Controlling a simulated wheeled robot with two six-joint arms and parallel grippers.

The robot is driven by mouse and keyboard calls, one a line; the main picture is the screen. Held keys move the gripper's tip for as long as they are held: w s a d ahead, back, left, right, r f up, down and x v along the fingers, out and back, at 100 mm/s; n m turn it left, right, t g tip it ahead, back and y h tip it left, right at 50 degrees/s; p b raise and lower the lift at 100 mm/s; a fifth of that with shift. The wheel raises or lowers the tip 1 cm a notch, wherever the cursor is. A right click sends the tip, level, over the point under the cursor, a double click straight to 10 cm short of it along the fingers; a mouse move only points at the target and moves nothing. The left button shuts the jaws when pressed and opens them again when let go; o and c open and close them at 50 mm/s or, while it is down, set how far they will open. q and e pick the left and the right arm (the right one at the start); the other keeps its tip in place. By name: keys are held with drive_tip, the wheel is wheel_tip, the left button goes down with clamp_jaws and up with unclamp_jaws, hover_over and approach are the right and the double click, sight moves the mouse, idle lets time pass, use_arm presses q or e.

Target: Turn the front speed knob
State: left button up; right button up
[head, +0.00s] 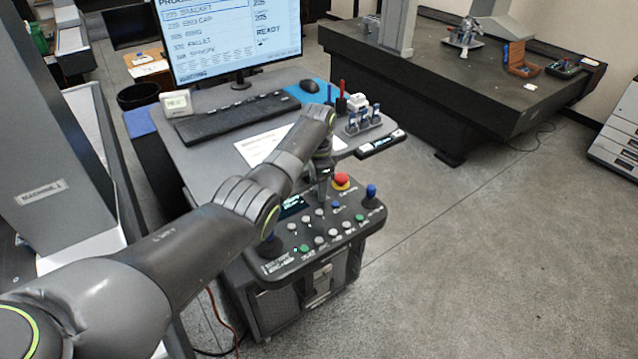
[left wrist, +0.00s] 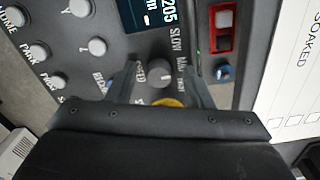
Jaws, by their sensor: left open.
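The control panel (head: 345,238) stands at the front of the desk, with several small knobs and buttons. My left gripper (head: 323,196) points down over its back middle. In the left wrist view, the open left gripper (left wrist: 162,80) has one finger on each side of a round grey knob (left wrist: 161,73). Lettering that seems to read SPEED is partly covered beside it, and SLOW is printed above. I cannot tell whether the fingers touch the knob. In the head view the arm and gripper hide this knob. My right gripper is not in view.
A red emergency button (head: 341,180) and a blue-topped joystick (head: 371,192) stand close to the right of the gripper. A small display (head: 293,206) lies to its left. A keyboard (head: 235,117) and monitor (head: 230,40) are behind. The floor at right is clear.

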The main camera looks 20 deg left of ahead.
use_arm(q)
drive_tip(key=shift+d, duration=0.1)
drive_tip(key=c, duration=1)
drive_tip(key=n, duration=0.5)
drive_tip(key=shift+n, duration=2.3)
drive_tip(key=o, duration=1)
drive_tip(key=shift+r, duration=0.1)
